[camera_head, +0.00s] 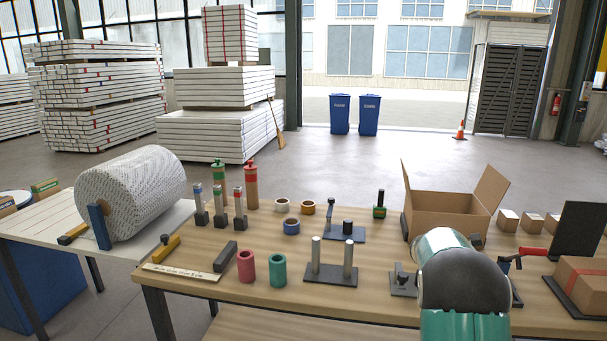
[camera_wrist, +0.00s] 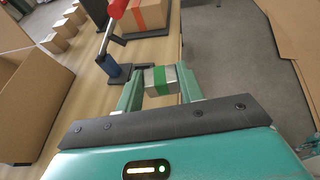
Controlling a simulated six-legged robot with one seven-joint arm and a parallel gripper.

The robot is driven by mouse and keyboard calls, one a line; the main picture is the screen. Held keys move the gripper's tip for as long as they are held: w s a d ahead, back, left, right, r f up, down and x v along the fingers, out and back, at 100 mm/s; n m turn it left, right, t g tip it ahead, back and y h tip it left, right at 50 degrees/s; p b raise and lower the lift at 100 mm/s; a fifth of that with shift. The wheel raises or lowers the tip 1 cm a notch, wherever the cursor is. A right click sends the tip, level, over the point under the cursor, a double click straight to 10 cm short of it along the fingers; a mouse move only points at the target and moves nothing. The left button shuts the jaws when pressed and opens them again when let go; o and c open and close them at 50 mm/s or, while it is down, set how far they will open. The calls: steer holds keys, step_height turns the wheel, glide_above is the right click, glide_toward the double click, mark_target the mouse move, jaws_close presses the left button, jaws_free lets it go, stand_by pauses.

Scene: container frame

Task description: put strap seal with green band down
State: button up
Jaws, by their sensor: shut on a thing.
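The strap seal with green band (camera_wrist: 160,81) is a small silvery block with a green stripe across its middle. In the wrist view it sits between the two fingers of my gripper (camera_wrist: 160,88), which is shut on it. The wooden table (camera_wrist: 88,85) shows on the left of the seal, with grey floor on the right. I cannot tell the seal's exact height over the table edge. In the head view my teal and dark arm hides the gripper and the seal.
A red-handled tool (camera_head: 516,258) and a taped carton (camera_head: 583,283) on a dark plate stand at the right. An open carton (camera_head: 445,222) is behind my arm. Two steel posts on a dark base (camera_head: 331,274) and several tape rolls stand further left.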

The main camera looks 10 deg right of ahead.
steer(key=a+f+n+t+y, duration=0.4)
steer(key=a+f, duration=0.4)
steer(key=a, duration=0.5)
steer(key=s+a+f+n+t+y, duration=0.1)
steer(key=a+f+n+t+y, duration=0.4)
steer(key=a, duration=0.9)
steer(key=a+f+n+t+y, duration=0.4)
steer(key=a+f+n+t, duration=0.2)
steer(key=a+f+n, duration=0.4)
steer(key=shift+s+a+f, duration=0.3)
steer(key=shift+a+f, duration=0.65)
steer(key=shift+a, duration=1.25)
